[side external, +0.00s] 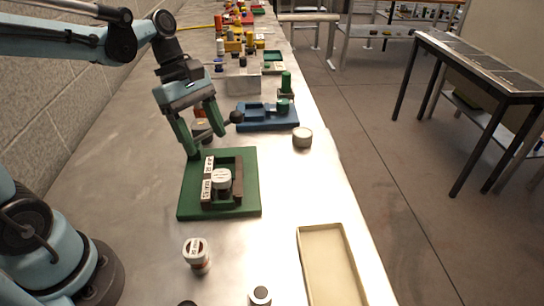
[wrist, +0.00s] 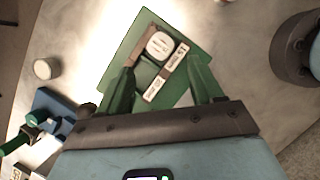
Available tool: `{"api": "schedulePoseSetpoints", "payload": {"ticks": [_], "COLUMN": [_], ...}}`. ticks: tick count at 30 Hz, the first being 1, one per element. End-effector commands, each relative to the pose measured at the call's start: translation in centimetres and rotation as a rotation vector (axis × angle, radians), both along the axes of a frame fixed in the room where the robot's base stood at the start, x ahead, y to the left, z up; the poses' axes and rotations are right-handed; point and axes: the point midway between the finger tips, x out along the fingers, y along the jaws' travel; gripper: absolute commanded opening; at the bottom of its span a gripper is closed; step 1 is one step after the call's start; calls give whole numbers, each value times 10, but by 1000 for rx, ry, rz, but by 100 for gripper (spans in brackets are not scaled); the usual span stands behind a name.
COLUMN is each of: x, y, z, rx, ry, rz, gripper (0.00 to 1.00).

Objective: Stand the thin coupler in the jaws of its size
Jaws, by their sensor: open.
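A green fixture plate (side external: 250,200) carries brown jaws (side external: 237,180) with two white labels (side external: 208,178), whose words I cannot read surely. A white-topped coupler (side external: 222,178) stands upright at the near part of the jaws; it also shows in the wrist view (wrist: 160,44). A second coupler (side external: 197,252), white-topped with a reddish body, stands on the bench in front of the plate. I cannot tell which coupler is the thin one. My gripper (side external: 208,148) is open and empty above the far edge of the plate; its fingers also show in the wrist view (wrist: 160,67).
A cream tray (side external: 301,250) lies at the bench's right front. A round grey piece (side external: 302,138) and a blue fixture (side external: 265,122) are beyond the plate. Coloured parts crowd the far bench.

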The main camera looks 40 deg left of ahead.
Motion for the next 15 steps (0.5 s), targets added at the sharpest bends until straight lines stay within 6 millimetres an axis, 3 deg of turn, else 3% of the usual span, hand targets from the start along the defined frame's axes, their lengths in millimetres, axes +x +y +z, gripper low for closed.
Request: {"api": "schedulePoseSetpoints", "payload": {"ticks": [7,15], "x": [0,-5], "y": [12,12], "z": [27,30], "rx": [0,47], "ry": [-1,-87], "rz": [1,-105], "gripper": [66,66]}}
